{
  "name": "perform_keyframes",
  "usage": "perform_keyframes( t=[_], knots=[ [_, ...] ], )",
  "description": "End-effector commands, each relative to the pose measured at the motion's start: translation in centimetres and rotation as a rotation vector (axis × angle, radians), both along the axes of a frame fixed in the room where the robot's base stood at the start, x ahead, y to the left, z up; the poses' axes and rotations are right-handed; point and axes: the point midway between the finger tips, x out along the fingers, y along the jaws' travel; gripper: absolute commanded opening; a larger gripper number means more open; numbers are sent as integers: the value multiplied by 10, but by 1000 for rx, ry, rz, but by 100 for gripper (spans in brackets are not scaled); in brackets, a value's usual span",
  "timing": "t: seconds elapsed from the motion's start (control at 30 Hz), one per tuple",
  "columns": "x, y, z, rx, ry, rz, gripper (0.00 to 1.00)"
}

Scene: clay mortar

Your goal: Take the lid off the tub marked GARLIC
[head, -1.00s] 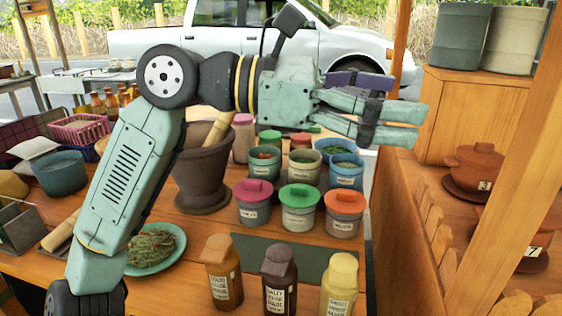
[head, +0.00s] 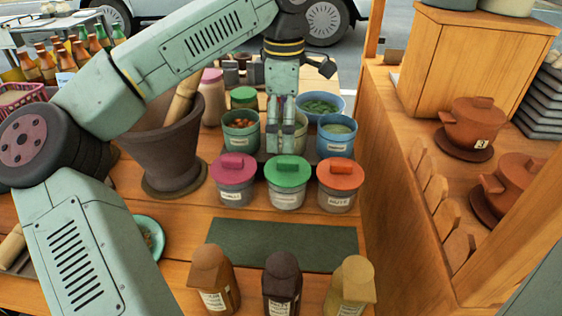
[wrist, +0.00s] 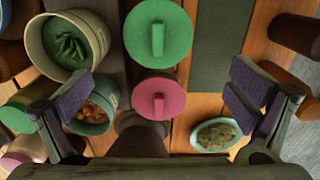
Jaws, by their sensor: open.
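Three lidded tubs stand in a row in the head view: one with a pink lid (head: 233,170), one with a green lid (head: 288,172) and one with an orange-red lid (head: 340,175). Each lid has a raised bar handle. My gripper (head: 287,138) points down just behind the green-lidded tub, open and empty. In the wrist view my gripper's purple-padded fingers (wrist: 167,90) are spread wide, with the pink lid (wrist: 158,99) between and below them and the green lid (wrist: 157,32) farther up.
Open tubs stand behind the row, including one with orange contents (head: 241,135) and a blue one (head: 336,140). A dark mortar with pestle (head: 165,150) stands at left. Several bottles (head: 282,283) stand in front, beyond a bare green mat (head: 265,243). A wooden cabinet (head: 390,170) borders the right.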

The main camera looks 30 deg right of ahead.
Motion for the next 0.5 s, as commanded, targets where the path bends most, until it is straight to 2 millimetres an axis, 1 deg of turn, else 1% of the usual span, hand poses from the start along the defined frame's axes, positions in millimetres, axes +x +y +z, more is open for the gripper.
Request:
perform_keyframes(
  t=[0.03,0.13,0.2,0.37,0.5],
  knots=[
    [-1,0,-9,0,2,-2,100],
    [-1,0,-24,0,3,-2,100],
    [0,0,-31,-2,3,-2,100],
    [-1,-2,-42,-2,3,-2,100],
    [-2,-8,-60,-1,6,-3,100]
  ],
)
